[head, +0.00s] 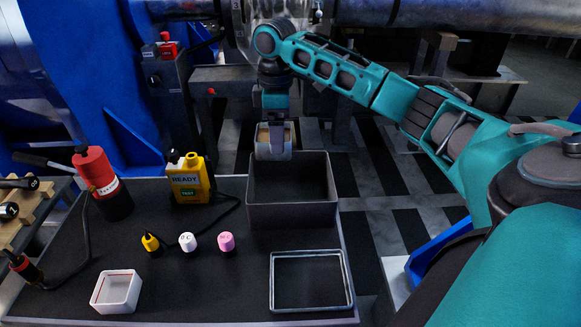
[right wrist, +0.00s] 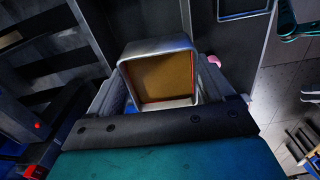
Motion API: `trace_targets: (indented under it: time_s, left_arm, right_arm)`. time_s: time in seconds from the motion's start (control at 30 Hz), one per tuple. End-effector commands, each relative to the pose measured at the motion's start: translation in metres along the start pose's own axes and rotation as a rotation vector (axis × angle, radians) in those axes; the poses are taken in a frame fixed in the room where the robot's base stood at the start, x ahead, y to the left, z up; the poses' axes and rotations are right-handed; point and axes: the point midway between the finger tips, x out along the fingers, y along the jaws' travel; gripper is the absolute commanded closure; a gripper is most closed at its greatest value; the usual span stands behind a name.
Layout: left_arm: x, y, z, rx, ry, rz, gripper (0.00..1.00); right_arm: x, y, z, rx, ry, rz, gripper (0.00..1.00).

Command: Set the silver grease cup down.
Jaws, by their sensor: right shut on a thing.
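The silver grease cup (head: 266,152) is a small square metal cup with tan-brown grease inside. My right gripper (head: 276,135) is shut on it and holds it at the far left corner of the dark open bin (head: 291,214). In the right wrist view the cup (right wrist: 158,48) sits between the fingers of the right gripper (right wrist: 160,95), its open top and brown content facing the camera. From these views I cannot tell whether the cup touches the bin's rim. My left gripper is not in view.
A shallow rimmed tray (head: 312,309) lies at the mat's front right. A white square cup (head: 117,305) stands front left. Yellow, white (head: 188,242) and pink caps stand mid-mat. A yellow tester (head: 188,182) and a red-and-black cylinder (head: 100,180) stand behind. The mat's front middle is clear.

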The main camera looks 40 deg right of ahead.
Motion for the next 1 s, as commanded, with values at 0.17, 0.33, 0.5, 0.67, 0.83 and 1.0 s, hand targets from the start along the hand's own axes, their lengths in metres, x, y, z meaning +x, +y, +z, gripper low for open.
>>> trace_targets:
  time_s: [0.17,0.33,0.5,0.67,0.83,1.0]
  left_arm:
    - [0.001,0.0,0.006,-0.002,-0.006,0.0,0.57]
    - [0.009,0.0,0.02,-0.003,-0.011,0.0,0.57]
    - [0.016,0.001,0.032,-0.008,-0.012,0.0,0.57]
    - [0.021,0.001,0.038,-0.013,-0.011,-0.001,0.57]
    - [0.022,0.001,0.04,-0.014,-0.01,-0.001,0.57]
    - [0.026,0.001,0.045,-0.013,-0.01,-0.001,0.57]
  right_arm:
    - [0.012,0.006,0.007,-0.041,-0.002,-0.002,0.48]
    - [0.055,0.006,0.007,-0.043,-0.004,-0.003,0.48]
    - [0.101,0.005,0.007,-0.042,-0.004,-0.002,0.48]
    - [0.132,0.005,0.007,-0.042,-0.002,-0.002,0.48]
    - [0.144,0.006,0.007,-0.043,-0.001,0.0,0.48]
    - [0.161,0.005,0.007,-0.043,-0.002,-0.001,0.48]
